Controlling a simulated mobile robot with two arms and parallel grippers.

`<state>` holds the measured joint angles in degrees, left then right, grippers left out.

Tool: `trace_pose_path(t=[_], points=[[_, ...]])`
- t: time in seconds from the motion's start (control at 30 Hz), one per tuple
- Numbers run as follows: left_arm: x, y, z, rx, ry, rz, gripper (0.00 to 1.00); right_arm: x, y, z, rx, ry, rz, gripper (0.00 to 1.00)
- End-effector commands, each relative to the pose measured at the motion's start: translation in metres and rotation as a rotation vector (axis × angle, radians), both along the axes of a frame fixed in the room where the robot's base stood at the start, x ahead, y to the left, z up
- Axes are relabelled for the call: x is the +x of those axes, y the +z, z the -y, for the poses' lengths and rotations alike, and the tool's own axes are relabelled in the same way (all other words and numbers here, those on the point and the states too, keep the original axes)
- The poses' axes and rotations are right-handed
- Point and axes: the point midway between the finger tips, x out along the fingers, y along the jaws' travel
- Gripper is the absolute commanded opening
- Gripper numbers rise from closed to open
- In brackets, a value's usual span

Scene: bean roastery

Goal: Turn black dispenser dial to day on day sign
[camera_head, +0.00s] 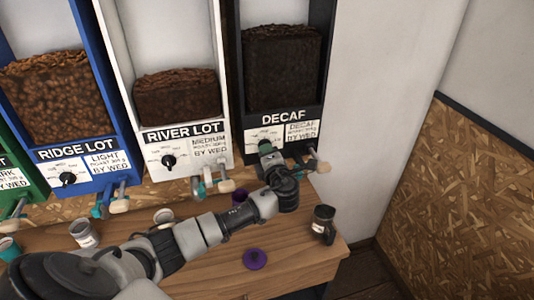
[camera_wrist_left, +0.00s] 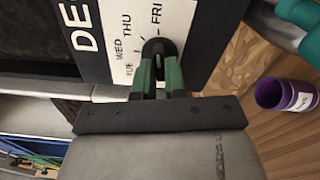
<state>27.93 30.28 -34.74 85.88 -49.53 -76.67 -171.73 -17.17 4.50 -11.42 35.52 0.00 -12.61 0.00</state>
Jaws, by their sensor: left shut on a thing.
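The black dispenser (camera_head: 248,123) labelled DECAF is the rightmost of the row. Its day sign (camera_head: 301,131) reads DECAF and BY WED. My left gripper (camera_head: 265,147) is at the dial plate, left of the sign. In the left wrist view, the green fingers of my left gripper (camera_wrist_left: 159,74) are shut on the black dial (camera_wrist_left: 158,46). Around it the plate (camera_wrist_left: 105,38) shows TUE, WED, THU and FRI. The fingers cover part of the dial, and I cannot tell which day it points to. My right gripper is not in view.
The River Lot (camera_head: 213,170) and Ridge Lot (camera_head: 103,182) dispensers stand to the left, with levers sticking out below. On the wooden counter (camera_head: 300,262) are a black cup (camera_head: 323,228), a purple disc (camera_head: 255,259), a purple cup (camera_wrist_left: 288,95) and pale cups (camera_head: 84,235).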

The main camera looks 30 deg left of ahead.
Motion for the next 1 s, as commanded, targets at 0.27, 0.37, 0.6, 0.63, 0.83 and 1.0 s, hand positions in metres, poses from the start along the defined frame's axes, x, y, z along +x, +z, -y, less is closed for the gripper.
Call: trace_pose_path(t=[0.27,0.37,0.6,0.63,0.83,1.0], points=[[0.0011,0.0045,-0.0012,0.04,0.001,-0.036,0.0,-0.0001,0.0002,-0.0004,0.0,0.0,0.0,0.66],[0.0013,0.0046,-0.0012,0.044,0.001,-0.04,0.0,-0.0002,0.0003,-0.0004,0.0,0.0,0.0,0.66],[0.0012,0.0047,-0.0013,0.046,0.002,-0.042,0.0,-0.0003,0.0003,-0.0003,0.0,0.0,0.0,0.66],[0.0011,0.0047,-0.0014,0.046,0.002,-0.042,0.0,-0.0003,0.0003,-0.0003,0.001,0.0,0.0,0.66],[0.001,0.0042,-0.0012,0.045,0.002,-0.043,0.29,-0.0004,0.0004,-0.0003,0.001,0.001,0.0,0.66],[0.0007,0.0026,-0.0006,0.043,0.001,-0.045,0.37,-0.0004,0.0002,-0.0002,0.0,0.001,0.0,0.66]])
